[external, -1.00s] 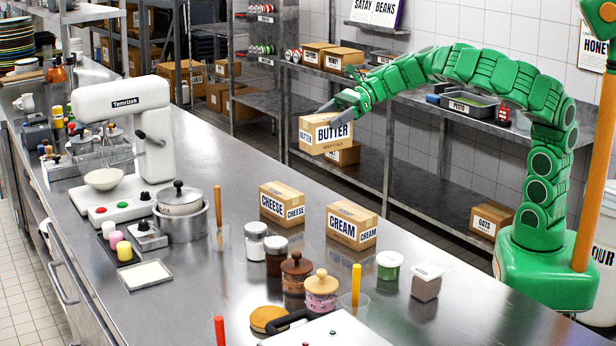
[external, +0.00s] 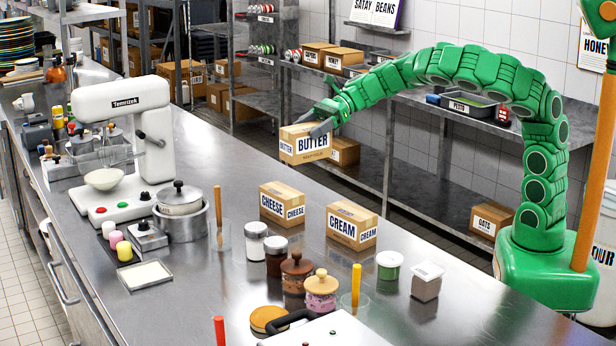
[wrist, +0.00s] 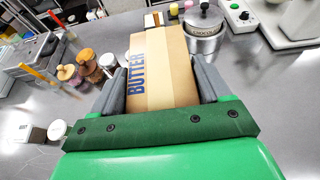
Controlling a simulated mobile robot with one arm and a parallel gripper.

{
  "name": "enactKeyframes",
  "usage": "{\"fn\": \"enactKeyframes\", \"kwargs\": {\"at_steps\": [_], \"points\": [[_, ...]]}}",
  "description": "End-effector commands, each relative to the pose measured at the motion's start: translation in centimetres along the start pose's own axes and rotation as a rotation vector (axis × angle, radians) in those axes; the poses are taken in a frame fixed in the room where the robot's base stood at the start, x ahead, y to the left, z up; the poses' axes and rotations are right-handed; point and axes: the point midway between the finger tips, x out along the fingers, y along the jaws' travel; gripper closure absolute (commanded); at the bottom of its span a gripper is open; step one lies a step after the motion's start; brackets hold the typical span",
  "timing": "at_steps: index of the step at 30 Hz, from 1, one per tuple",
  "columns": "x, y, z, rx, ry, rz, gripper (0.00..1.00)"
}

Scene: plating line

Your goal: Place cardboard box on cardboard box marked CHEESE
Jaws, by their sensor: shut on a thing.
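My gripper (external: 326,122) is shut on a cardboard box marked BUTTER (external: 303,145) and holds it in the air, above and behind the CHEESE box. In the wrist view the BUTTER box (wrist: 165,65) sits between the two grey fingers of my gripper (wrist: 163,85). The cardboard box marked CHEESE (external: 284,204) stands on the steel counter with a bare top. A box marked CREAM (external: 352,226) stands to its right, with a gap between them. The CHEESE and CREAM boxes cannot be made out in the wrist view.
A white mixer (external: 140,140) and a lidded pot (external: 182,212) stand left of the CHEESE box. Jars (external: 276,250) and pots stand in front of it. A steel shelf (external: 375,170) with boxes is behind the counter (external: 430,270). Counter room is clear behind the CHEESE box.

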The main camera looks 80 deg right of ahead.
Motion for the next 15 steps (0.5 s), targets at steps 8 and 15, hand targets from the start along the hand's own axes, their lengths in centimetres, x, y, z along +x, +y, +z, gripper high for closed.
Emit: {"fn": "enactKeyframes", "kwargs": {"at_steps": [8,15], "points": [[2.2,-1.7,-0.5,0.002,-0.002,0.001,0.79],[4.1,-2.8,-1.9,0.001,-0.003,0.004,0.79]]}}
